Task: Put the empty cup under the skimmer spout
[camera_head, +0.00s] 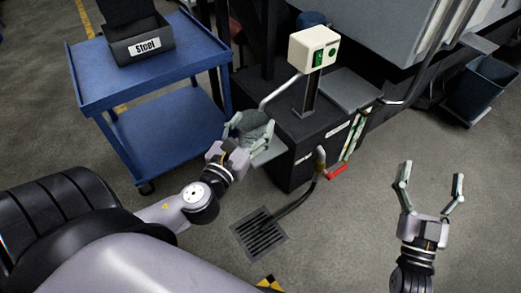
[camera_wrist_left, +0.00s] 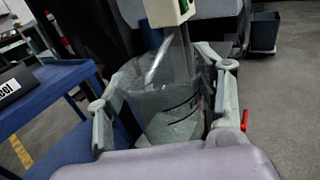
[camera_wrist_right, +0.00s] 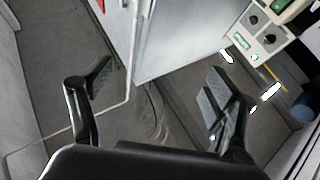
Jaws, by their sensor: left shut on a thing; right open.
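The cup (camera_head: 257,129) is a clear, see-through beaker with dark marks on its side. My left gripper (camera_head: 250,126) is shut around it, with a finger on each side; the cup also shows upright between the fingers in the left wrist view (camera_wrist_left: 168,112). The skimmer spout (camera_head: 280,89) is a pale bent pipe that slopes down from the skimmer's post to just above the cup. In the left wrist view the spout (camera_wrist_left: 157,60) ends at the cup's mouth. A small grey ledge (camera_head: 268,153) lies below the cup; contact cannot be told. My right gripper (camera_head: 432,175) is open and empty, far right.
The skimmer's white box (camera_head: 314,48) with a green switch stands on a black tank (camera_head: 300,130). A red-handled valve (camera_head: 337,172) and hose are in front. A blue cart (camera_head: 150,80) with a Steel bin (camera_head: 140,40) stands left. A floor drain (camera_head: 260,234) lies below.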

